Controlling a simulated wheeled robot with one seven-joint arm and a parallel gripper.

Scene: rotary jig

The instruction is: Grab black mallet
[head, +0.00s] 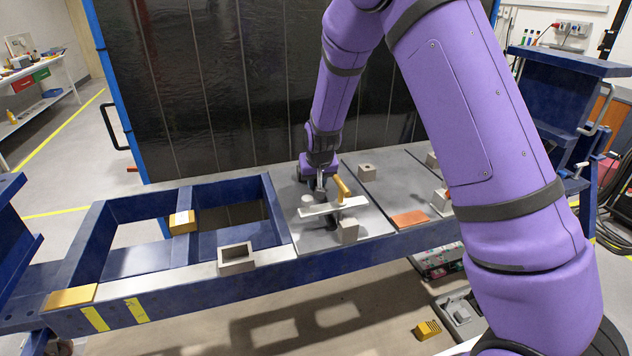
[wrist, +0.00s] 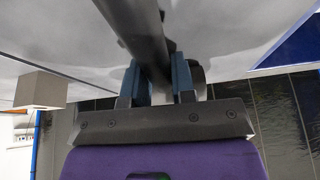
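My gripper (head: 320,192) is low over the grey plate of the blue jig in the head view. In the wrist view its two blue fingers (wrist: 161,85) stand close on either side of a dark bar, the black mallet (wrist: 138,28), with little gap between. A dark rounded part shows beside the right finger. In the head view the mallet is hard to make out among the small parts below my gripper, and I cannot tell whether it touches the plate.
A pale flat bar (head: 333,207), a yellow handle-like piece (head: 341,188) and a grey block (head: 348,231) are close to my gripper. A hollow grey block (head: 237,258) sits on the jig's front edge. An orange plate (head: 409,219) lies to the right. A dark panel stands behind.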

